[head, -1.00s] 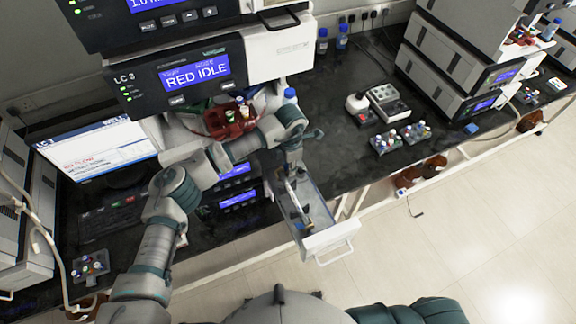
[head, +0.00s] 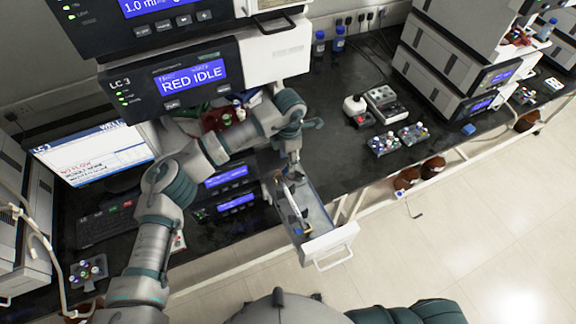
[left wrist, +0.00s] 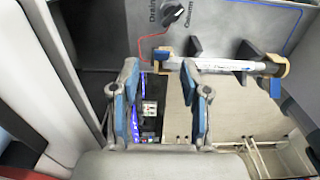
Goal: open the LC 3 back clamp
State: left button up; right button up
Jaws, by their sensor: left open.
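The open LC 3 drawer (head: 322,218) holds a slim pale column (head: 295,205) lying lengthwise. In the left wrist view the column (left wrist: 225,66) spans between two tan end fittings (left wrist: 162,58), (left wrist: 283,68). Dark clamp pieces (left wrist: 195,47), (left wrist: 247,55) stand beside it; I cannot tell whether they are open or shut. My left gripper (head: 293,162) points down at the drawer's inner end. In the left wrist view its blue-padded fingers (left wrist: 163,100) are apart and empty, with the column beyond their tips. My right gripper is out of view.
The LC 3 unit (head: 170,80) reads "RED IDLE" above my left arm. A black knob (left wrist: 172,12) sits near the column, with red and blue lines beside it. The drawer handle (head: 335,258) juts over the floor. Vial racks (head: 384,143) stand on the bench at right.

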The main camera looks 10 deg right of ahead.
pick_arm(q)
notch_tip(320, 180, up, 6)
jog(key=shift+d, duration=0.25)
jog(key=shift+a, duration=0.1)
dwell(0.4)
